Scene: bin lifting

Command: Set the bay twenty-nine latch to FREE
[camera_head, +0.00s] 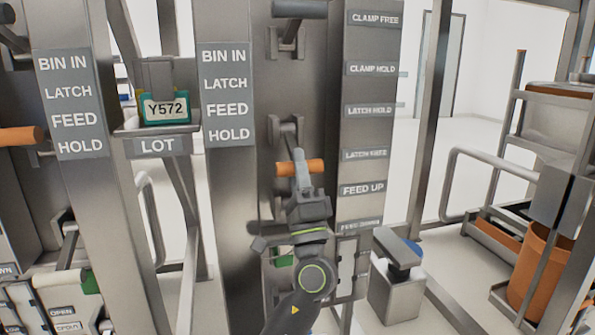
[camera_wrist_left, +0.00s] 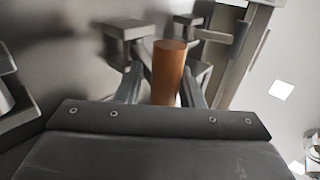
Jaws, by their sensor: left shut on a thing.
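An orange latch handle (camera_head: 316,166) sticks out from the steel post, a little below the level of the LATCH FREE label (camera_head: 365,154) and above the FEED UP label (camera_head: 363,189). The LATCH HOLD label (camera_head: 370,111) is higher on the same plate. My left gripper (camera_head: 300,162) is shut on the handle. In the left wrist view the orange handle (camera_wrist_left: 169,68) stands between the two fingers (camera_wrist_left: 163,88). No bay number can be read. My right gripper is out of view.
A grey lever (camera_head: 300,9) is above on the same post. Another orange handle (camera_head: 18,136) is at the far left. A green box marked Y572 (camera_head: 166,106) sits on a LOT shelf. A rack with an orange bin (camera_head: 538,265) stands at the right.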

